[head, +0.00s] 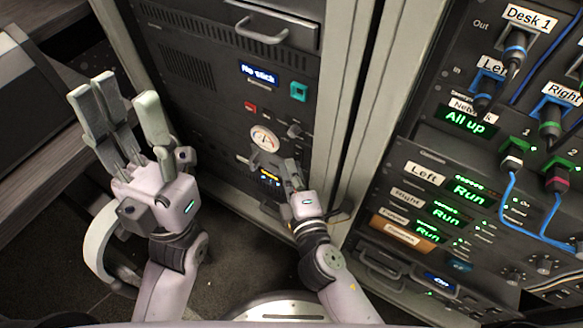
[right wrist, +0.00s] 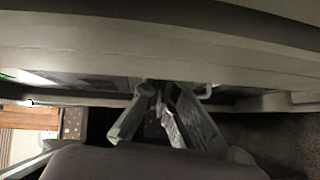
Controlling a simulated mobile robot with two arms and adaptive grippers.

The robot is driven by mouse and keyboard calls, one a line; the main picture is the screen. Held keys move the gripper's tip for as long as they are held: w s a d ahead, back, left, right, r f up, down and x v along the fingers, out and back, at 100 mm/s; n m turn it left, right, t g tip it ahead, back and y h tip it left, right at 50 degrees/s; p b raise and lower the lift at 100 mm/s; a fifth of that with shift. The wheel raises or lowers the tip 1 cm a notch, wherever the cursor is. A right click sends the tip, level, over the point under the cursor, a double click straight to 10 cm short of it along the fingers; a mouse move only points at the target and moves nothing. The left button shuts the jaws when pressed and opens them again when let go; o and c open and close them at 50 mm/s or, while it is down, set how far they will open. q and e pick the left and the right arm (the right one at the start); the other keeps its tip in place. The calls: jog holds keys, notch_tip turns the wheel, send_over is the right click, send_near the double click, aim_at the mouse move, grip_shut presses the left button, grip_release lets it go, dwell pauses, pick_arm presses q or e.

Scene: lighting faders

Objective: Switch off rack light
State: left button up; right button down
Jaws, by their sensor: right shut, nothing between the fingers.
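The dark rack (head: 190,100) at the centre left carries a display reading "No Stick" (head: 258,74), a teal square button (head: 299,91), a small red button (head: 250,107), a round white gauge (head: 264,139) and a knob (head: 294,130). No label naming a rack light is readable. My right gripper (head: 278,164) is in front of this rack, just below the gauge, and partly covers a small lit display (head: 270,178). It is shut and empty; its fingers also show in the right wrist view (right wrist: 158,98). My left gripper (head: 122,102) is open and empty, left of the rack.
A second rack on the right has cables, labels and a panel (head: 425,170) with green "Run" displays. A pale post (head: 345,110) separates the racks. A drawer with a handle (head: 262,30) is at the top. A desk (head: 40,150) stands at the left.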

jog(key=b, duration=0.2)
jog(key=shift+w+d+f+n+t+b, duration=0.15)
jog(key=shift+w+f+n+t+b, duration=0.1)
jog(key=shift+f+n+t+b, duration=0.1)
jog(key=shift+r, duration=0.2)
